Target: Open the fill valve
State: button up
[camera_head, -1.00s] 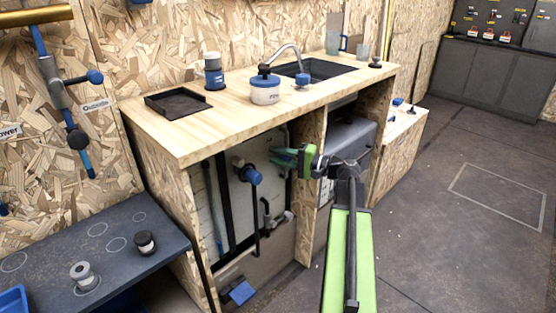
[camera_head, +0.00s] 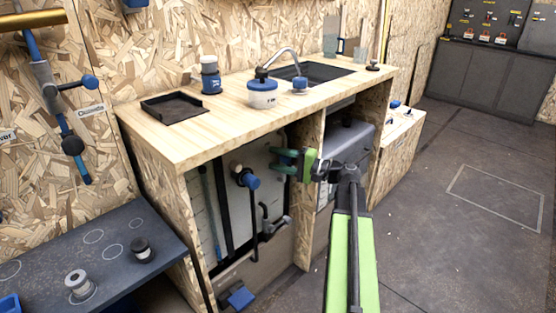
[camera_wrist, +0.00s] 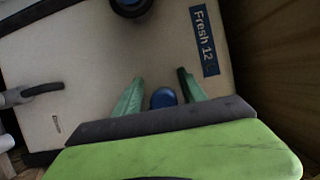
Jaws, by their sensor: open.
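Inside the open cabinet, a blue-knobbed valve (camera_head: 250,181) sticks out from a pale panel (camera_head: 263,163). No mark in view names it as the fill valve. My gripper (camera_head: 283,163) is open in front of the panel, to the right of this valve, fingers pointing left. In the wrist view, a round blue knob (camera_wrist: 163,97) shows between my two green fingers, with no contact visible. A dark round fitting (camera_wrist: 131,5) with some blue is cut off by the top edge. I cannot tell which of the two is the valve of the head view. A label (camera_wrist: 204,41) reads "Fresh 12".
A grey pipe with a black lever (camera_head: 275,225) sits lower in the cabinet. The wooden worktop (camera_head: 225,121) overhangs my gripper, and a wooden divider (camera_head: 306,200) stands close to my arm. Dark floor (camera_head: 450,240) is free on the right.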

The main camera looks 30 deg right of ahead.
jog(key=v, duration=1.7)
jog(key=shift+s+d, duration=0.1)
